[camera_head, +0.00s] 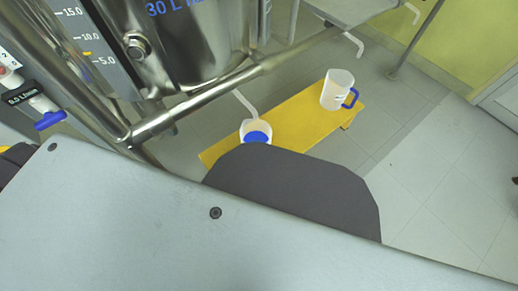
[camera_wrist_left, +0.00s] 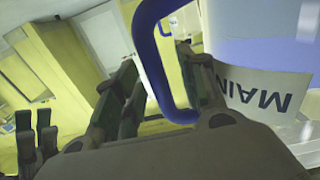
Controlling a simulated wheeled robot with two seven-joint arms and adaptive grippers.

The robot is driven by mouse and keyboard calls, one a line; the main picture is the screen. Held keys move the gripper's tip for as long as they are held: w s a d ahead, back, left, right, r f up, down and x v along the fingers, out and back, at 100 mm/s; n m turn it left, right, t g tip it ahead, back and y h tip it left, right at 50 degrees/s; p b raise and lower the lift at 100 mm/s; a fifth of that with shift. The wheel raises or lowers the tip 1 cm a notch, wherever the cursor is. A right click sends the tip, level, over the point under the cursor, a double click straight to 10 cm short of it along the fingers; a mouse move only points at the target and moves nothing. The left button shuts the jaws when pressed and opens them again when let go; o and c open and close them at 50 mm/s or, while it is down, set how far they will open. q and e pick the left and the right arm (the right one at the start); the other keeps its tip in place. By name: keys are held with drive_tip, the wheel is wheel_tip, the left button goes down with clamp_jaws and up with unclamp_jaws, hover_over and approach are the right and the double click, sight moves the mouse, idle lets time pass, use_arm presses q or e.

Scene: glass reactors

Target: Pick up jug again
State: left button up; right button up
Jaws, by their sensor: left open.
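In the left wrist view, a jug (camera_wrist_left: 262,95) with a pale wall, blue contents and an upside-down "MAIN" label fills the right side. Its blue handle (camera_wrist_left: 150,58) hangs between the two fingers of my left gripper (camera_wrist_left: 160,95), which is open; the right finger appears to sit within the handle's loop. I cannot tell if any finger touches it. In the head view, a white jug with a blue handle (camera_head: 337,91) stands upright on the far end of a yellow platform. A white vessel with blue contents (camera_head: 256,131) shows at the near end, partly hidden. Neither gripper shows in the head view.
The yellow platform (camera_head: 296,121) rests low on the grey tiled floor (camera_head: 440,195). A steel frame with a shiny vessel (camera_head: 195,45) and valves stands at the upper left. A bent metal pipe (camera_head: 245,103) points down near the white vessel. Floor to the right is clear.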

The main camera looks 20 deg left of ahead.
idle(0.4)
use_arm(q)
clamp_jaws()
idle(0.4)
drive_tip(key=shift+r, duration=0.15)
